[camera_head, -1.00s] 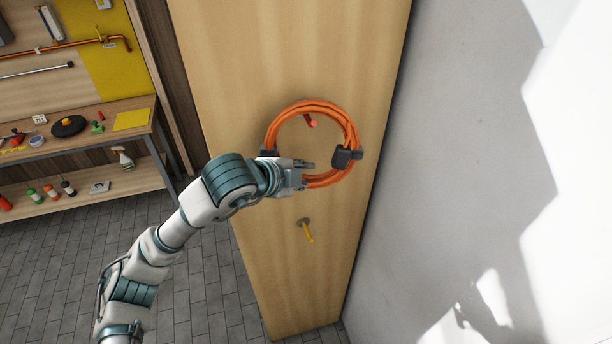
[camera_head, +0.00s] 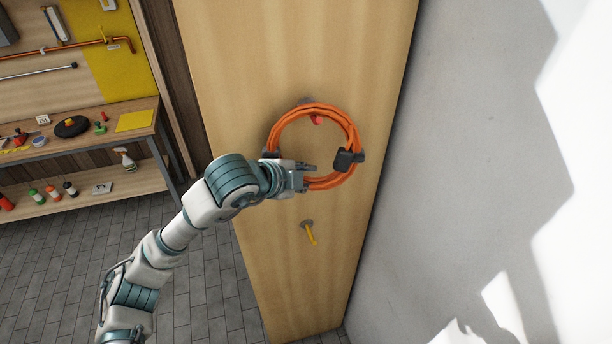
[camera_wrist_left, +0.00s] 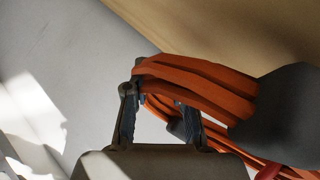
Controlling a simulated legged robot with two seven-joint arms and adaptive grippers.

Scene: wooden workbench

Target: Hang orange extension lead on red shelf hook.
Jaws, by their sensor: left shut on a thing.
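The orange extension lead (camera_head: 353,126) is a coiled ring with a dark plug and socket, held up against the wooden shelf side panel (camera_head: 290,50). My left gripper (camera_head: 307,176) is shut on the lower left of the coil. The red hook's tip (camera_head: 317,120) shows inside the ring, just under its top strands. The strands cover part of the hook's shaft, and I cannot tell whether they rest on it.
A yellow hook (camera_head: 309,233) sticks out of the panel below the coil. A white wall (camera_head: 480,150) stands close on the right. A workbench (camera_head: 85,145) with tools and bottles is at the left. The tiled floor (camera_head: 200,290) is open below.

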